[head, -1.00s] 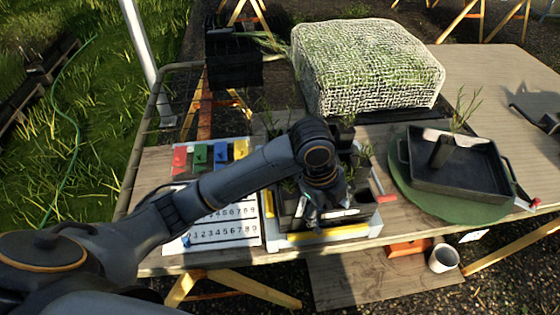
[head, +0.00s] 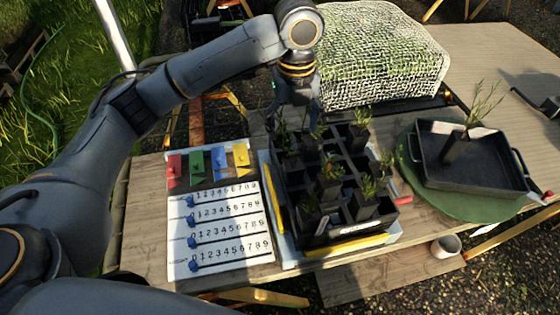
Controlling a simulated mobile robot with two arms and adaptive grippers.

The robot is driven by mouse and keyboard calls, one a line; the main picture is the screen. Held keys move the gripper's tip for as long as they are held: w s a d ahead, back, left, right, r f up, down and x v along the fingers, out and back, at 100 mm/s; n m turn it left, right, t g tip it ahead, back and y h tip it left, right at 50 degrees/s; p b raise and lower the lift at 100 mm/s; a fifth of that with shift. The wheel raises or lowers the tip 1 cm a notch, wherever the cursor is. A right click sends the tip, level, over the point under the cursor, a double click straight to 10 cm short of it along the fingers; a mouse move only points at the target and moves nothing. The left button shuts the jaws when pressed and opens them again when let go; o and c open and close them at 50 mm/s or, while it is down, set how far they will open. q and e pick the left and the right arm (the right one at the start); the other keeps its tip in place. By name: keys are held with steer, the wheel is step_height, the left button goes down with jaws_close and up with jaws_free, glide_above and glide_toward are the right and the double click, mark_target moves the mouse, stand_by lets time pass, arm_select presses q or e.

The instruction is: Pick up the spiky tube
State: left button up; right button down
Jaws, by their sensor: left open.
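My left gripper (head: 299,108) hangs pointing down over the back edge of the black crate (head: 296,226). It is open, and its fingertips are small and dark against the plants. The crate holds several square black tubes with small green plants, such as a front tube (head: 364,207). Another black tube (head: 456,147) with a thin, spiky-leaved plant (head: 482,103) stands in the black tray (head: 483,178) at right. I cannot tell from here which plant in the crate is the spikiest. My right gripper is not in view.
A white board with coloured flags and number sliders (head: 219,232) lies left of the crate. A netted block (head: 380,55) stands behind it. The tray rests on a green round mat (head: 430,190). A white cup (head: 446,246) is below the table's front edge.

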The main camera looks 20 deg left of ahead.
arm_select(q)
steer(key=f, duration=0.2)
steer(key=p, duration=0.1)
glide_above(294, 162)
steer(key=f, duration=0.3)
steer(key=s+f, duration=0.1)
steer(key=f, duration=0.1)
steer(key=shift+f, duration=0.2)
steer(key=shift+w+a+f, duration=0.1)
steer(key=shift+w+f, duration=0.1)
steer(key=shift+f, duration=0.3)
steer(key=f+p, duration=0.2)
steer(key=f, duration=0.2)
steer(key=shift+w+f, duration=0.2)
steer(key=shift+f, duration=0.3)
steer(key=c, duration=0.5)
steer(key=shift+r, duration=0.1)
steer(key=c, duration=0.9)
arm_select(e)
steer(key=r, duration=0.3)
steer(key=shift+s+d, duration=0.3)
